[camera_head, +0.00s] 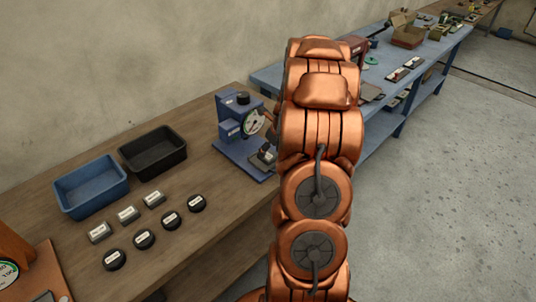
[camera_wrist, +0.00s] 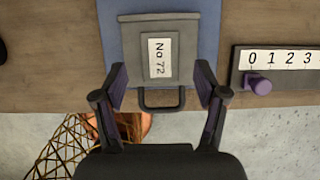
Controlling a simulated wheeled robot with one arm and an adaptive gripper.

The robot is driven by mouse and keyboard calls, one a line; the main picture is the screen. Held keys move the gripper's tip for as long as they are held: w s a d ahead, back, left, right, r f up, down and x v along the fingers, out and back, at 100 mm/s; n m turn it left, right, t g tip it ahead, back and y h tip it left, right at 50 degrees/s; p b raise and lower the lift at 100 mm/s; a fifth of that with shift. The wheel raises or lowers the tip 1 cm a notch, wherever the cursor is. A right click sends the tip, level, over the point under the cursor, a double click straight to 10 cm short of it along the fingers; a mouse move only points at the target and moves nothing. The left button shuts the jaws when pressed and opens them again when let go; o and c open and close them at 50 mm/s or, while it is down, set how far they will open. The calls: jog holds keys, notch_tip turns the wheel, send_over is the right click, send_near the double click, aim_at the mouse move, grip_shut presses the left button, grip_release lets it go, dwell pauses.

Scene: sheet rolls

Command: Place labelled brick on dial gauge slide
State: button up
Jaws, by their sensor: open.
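In the wrist view my gripper (camera_wrist: 161,88) is open, its fingers on either side of the near end of a grey plate with a wire handle (camera_wrist: 128,50). I cannot tell whether the label is on a separate brick or whether the fingers touch anything. In the head view the blue dial gauge (camera_head: 232,108) stands on the wooden bench, its slide area (camera_head: 264,155) partly behind my arm. Several grey labelled bricks (camera_head: 127,214) lie left of it. My arm hides my gripper there.
A blue bin (camera_head: 90,187) and black bin (camera_head: 152,152) stand behind the bricks, with several round black labelled pucks (camera_head: 170,219) in front. The wrist view shows a numbered scale with a purple knob (camera_wrist: 258,84) at right. A blue table (camera_head: 430,62) stands beyond my arm.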

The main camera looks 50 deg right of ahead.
jog(key=b+v, duration=0.2)
jog(key=v, duration=0.7)
jog(key=s+a+r+n+g+y, duration=0.1)
jog(key=s+a+r+n, duration=0.1)
jog(key=a+n, duration=0.85)
jog(key=s+a+r+n+g+y, duration=0.1)
jog(key=s+a+r+n+g, duration=0.35)
jog(key=a, duration=1.05)
jog(key=s+a+n+h, duration=0.1)
jog(key=s+a+n, duration=0.5)
jog(key=s+n, duration=0.3)
jog(key=s+a+f+n+h, duration=0.1)
jog(key=s+a+n, duration=0.5)
jog(key=s+n, duration=0.3)
jog(key=n+g, duration=0.1)
jog(key=n, duration=0.2)
jog(key=shift+s, duration=0.4)
